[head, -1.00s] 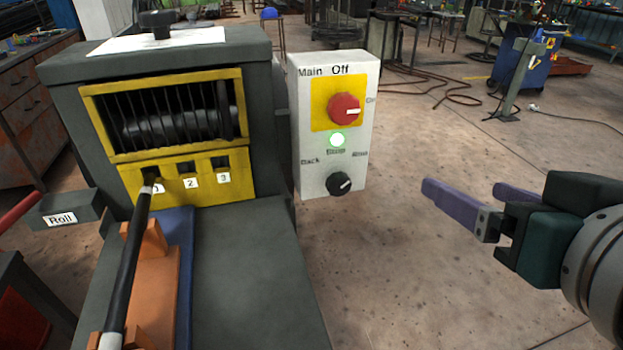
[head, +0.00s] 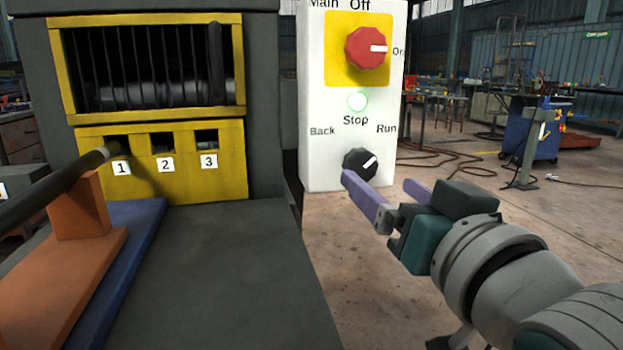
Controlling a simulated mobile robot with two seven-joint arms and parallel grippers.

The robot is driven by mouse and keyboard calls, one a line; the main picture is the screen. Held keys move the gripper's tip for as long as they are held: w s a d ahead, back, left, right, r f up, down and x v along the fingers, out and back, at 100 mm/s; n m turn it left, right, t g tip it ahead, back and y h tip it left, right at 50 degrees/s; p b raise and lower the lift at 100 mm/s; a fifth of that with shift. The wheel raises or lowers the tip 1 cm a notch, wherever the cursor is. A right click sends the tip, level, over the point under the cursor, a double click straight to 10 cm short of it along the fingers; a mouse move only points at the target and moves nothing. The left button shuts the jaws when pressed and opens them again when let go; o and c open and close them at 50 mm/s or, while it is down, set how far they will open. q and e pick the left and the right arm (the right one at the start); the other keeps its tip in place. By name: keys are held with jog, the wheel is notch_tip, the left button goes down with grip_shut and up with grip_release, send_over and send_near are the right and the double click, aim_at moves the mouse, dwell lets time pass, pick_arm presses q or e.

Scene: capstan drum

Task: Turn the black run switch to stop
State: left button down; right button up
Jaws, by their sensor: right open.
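The black run switch (head: 360,165) is a round knob low on the white control box (head: 313,155). Its white pointer line slants up to the right, toward the word Run. The word Stop stands above it and Back at upper left. My right gripper (head: 378,182) is open, with two purple fingers apart and nothing between them. In the picture its left fingertip overlaps the knob's lower edge; I cannot tell whether it touches. The other finger is right of the box. My left gripper is not in view.
Above are a red main switch (head: 367,48), pointing right toward On, and a pale glowing lamp (head: 357,102). At left is a grey machine with a yellow-framed drum guard (head: 158,110) and a dark rod (head: 50,190) on an orange support.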

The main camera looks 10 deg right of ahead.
aim_at(363, 168)
jog(key=w+b, duration=0.1)
jog(key=w, duration=0.5)
jog(key=shift+w+a, duration=0.1)
jog(key=shift+w, duration=0.05)
grip_shut()
dwell(0.5)
